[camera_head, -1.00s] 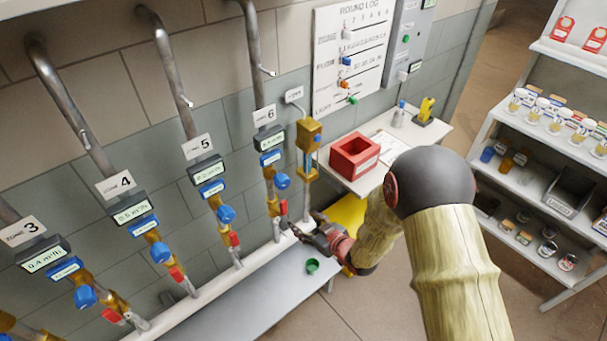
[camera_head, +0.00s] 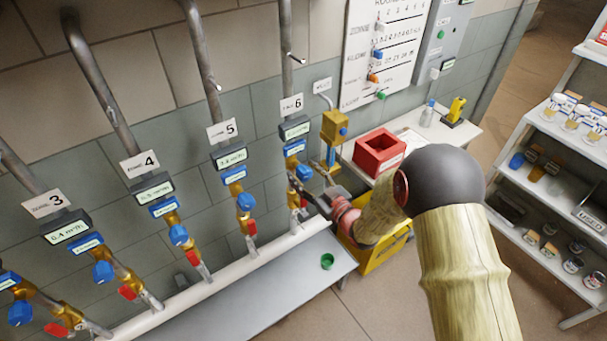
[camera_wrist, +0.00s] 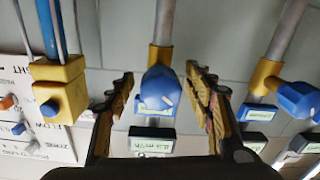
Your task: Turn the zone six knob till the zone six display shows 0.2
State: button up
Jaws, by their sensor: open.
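The zone six knob (camera_head: 304,173) is blue and sits on the brass pipe fitting below the zone 6 sign (camera_head: 291,104). The dark zone six display (camera_head: 294,129) is above it, with a smaller blue-framed display (camera_head: 294,147) between; their digits are too small to read. My gripper (camera_head: 306,181) is open at the knob. In the wrist view, which is upside down, the knob (camera_wrist: 160,88) lies between the open fingers (camera_wrist: 160,77), with gaps visible on both sides. The dark display (camera_wrist: 152,141) is also there, its reading unclear.
A brass-yellow box (camera_head: 335,126) on a pipe stands close on the right. The zone 5 knob (camera_head: 245,202) is to the left. A red handle (camera_head: 303,201) is below the zone six knob. A grey bench (camera_head: 240,300) with a green cup (camera_head: 327,261) lies below.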

jog(key=shift+w+a, duration=0.15)
jog(key=shift+w, duration=0.05)
jog(key=shift+c, duration=0.5)
jog(key=c, duration=1.1)
jog(key=shift+m, duration=1.9)
jog(key=o, duration=1.2)
